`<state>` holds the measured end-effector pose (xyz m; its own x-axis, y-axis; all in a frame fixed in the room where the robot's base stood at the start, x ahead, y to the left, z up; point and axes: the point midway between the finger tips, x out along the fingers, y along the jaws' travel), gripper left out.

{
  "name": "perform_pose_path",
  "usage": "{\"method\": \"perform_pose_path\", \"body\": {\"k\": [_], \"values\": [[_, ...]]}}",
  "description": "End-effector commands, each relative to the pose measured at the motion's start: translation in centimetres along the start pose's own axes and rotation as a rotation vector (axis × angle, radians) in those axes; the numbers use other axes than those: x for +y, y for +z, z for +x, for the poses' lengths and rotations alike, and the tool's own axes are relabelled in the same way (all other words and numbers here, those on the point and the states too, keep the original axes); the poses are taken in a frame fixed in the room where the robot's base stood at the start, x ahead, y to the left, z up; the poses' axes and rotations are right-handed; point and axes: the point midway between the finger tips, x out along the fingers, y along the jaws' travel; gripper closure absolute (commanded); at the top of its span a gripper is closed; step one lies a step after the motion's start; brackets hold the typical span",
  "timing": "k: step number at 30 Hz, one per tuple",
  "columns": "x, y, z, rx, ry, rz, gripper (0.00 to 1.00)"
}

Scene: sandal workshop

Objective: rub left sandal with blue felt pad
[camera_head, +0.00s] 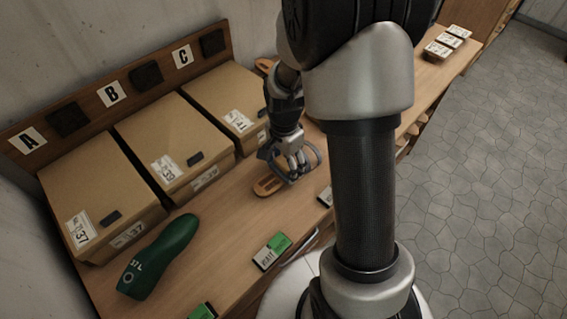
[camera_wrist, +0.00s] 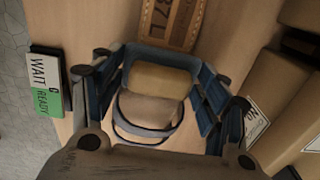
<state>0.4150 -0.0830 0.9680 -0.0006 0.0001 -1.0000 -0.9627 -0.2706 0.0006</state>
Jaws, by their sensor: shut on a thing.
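My gripper (camera_head: 290,165) is low over the bench in the head view, pointing down. It is shut on the blue felt pad, which in the wrist view shows blue edges (camera_wrist: 172,54) around a tan and grey middle; my fingers hide part of it. A tan wooden sandal (camera_head: 267,187) lies just below and left of my gripper in the head view. A tan piece with dark markings (camera_wrist: 172,20), seemingly this sandal, shows at the top of the wrist view. Whether the pad touches it I cannot tell. Another tan sandal piece (camera_head: 264,65) shows behind my arm.
Cardboard boxes marked 37 (camera_head: 95,185), 39 (camera_head: 170,135) and 41 (camera_head: 225,100) stand along the back board (camera_head: 85,108). A green shoe form (camera_head: 160,257) marked 37 L lies front left. WAIT/READY cards (camera_head: 272,250) line the front edge. Small boxes (camera_head: 437,50) stand far right.

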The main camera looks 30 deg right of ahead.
Motion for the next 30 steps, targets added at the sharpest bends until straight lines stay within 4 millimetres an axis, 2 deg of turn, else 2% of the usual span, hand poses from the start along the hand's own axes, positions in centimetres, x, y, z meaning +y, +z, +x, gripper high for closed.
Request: {"method": "perform_pose_path", "body": {"k": [21,30], "values": [[0.0,0.0,-6.8,0.0,-0.001,0.0,0.53],[0.0,0.0,-7.0,0.0,-0.001,0.0,0.53]]}}
